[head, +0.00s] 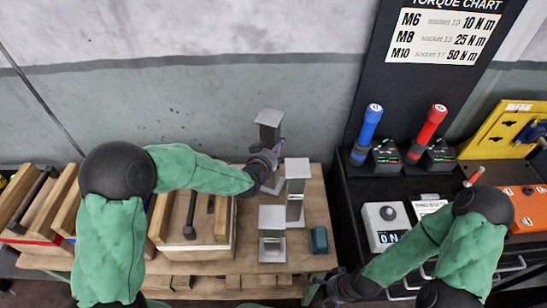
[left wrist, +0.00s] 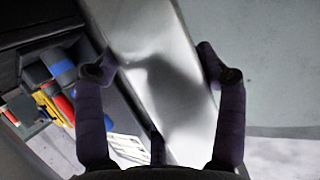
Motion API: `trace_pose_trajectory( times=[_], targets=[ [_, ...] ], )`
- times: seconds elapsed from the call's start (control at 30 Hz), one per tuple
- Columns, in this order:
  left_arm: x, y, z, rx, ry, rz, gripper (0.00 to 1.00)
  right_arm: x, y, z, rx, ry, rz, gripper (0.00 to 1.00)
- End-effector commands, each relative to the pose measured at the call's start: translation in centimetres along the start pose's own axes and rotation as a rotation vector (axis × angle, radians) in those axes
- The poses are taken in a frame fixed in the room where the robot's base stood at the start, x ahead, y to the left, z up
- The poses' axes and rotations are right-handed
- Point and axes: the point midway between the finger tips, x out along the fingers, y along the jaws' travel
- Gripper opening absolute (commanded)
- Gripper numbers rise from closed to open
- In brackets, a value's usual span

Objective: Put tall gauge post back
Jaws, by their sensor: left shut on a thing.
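The tall gauge post (head: 270,132) is a grey metal column with a square top plate, upright at the back of the wooden table (head: 317,215). My left gripper (head: 266,162) is shut on the tall gauge post around its middle. In the left wrist view the bright metal post (left wrist: 165,85) runs between the two fingers of the gripper (left wrist: 160,76). Whether its foot touches the table is hard to tell. A middle-height post (head: 295,188) and a short post (head: 272,234) stand close in front. My right gripper (head: 328,288) is low at the table's front right; its fingers are unclear.
A teal block (head: 319,240) lies right of the short post. Wooden trays with dark tools (head: 192,215) stand left. The wall is close behind the tall post.

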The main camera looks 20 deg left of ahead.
Motion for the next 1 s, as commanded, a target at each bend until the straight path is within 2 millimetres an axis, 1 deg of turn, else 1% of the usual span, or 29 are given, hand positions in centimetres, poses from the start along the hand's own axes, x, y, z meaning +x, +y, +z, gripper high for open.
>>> trace_pose_trajectory(
  times=[0.03,0.1,0.2,0.43,0.57,0.6,0.63,0.67,1.0],
  targets=[
    [0.4,0.0,0.9,0.000,-0.001,0.000,0.14,0.4,0.1,0.0,0.000,0.000,0.000,0.99],
    [0.8,0.0,1.7,0.000,0.000,0.000,0.14,0.7,0.2,0.0,0.000,0.000,0.000,0.99],
    [1.0,0.0,2.4,0.000,0.001,0.000,0.14,0.8,0.3,0.0,0.000,0.000,0.000,0.99],
    [1.0,0.0,2.3,0.000,0.003,0.000,0.14,0.8,0.3,0.0,0.000,0.000,0.000,0.99],
    [1.1,0.0,2.6,0.000,0.003,0.000,0.14,1.1,0.4,0.0,0.000,0.000,0.000,0.99],
    [1.1,0.1,2.7,0.000,-0.002,0.001,0.82,1.0,0.3,0.0,0.000,0.000,0.000,0.99],
    [1.1,0.1,2.7,0.000,-0.003,0.001,0.91,1.0,0.3,0.0,0.000,0.000,0.000,0.99],
    [1.1,0.1,2.7,0.000,-0.003,0.001,0.95,1.0,0.3,0.0,0.000,0.000,0.000,0.99],
    [1.0,0.1,2.7,0.000,-0.002,0.001,0.95,0.9,0.3,0.0,0.000,0.000,0.000,0.99]
  ],
)
